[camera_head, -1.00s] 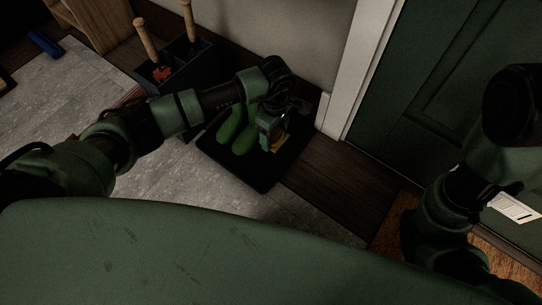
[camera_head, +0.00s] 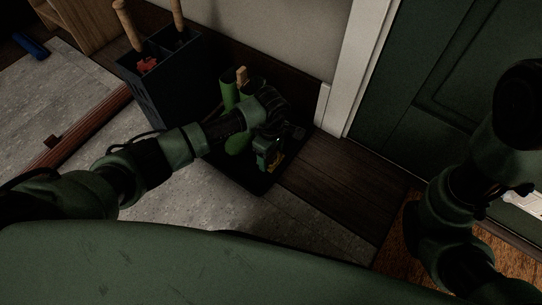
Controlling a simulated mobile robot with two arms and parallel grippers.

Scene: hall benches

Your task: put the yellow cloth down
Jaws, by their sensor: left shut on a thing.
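My left gripper (camera_head: 270,166) is shut on the yellow cloth (camera_head: 277,160). The gripper is over the right part of a black tray (camera_head: 250,184) on the floor, to the right of the green boots (camera_head: 238,144). My left forearm and wrist cover much of the boots. I cannot tell whether the cloth touches the tray. My right arm is folded at the right edge, and its fingers do not show.
A dark two-part bin (camera_head: 160,88) with wooden-handled tools stands behind and left of the tray. A reddish-brown bar (camera_head: 85,128) lies at the left. The white door frame (camera_head: 353,75) and green door (camera_head: 445,90) are to the right. The wood floor (camera_head: 335,180) right of the tray is clear.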

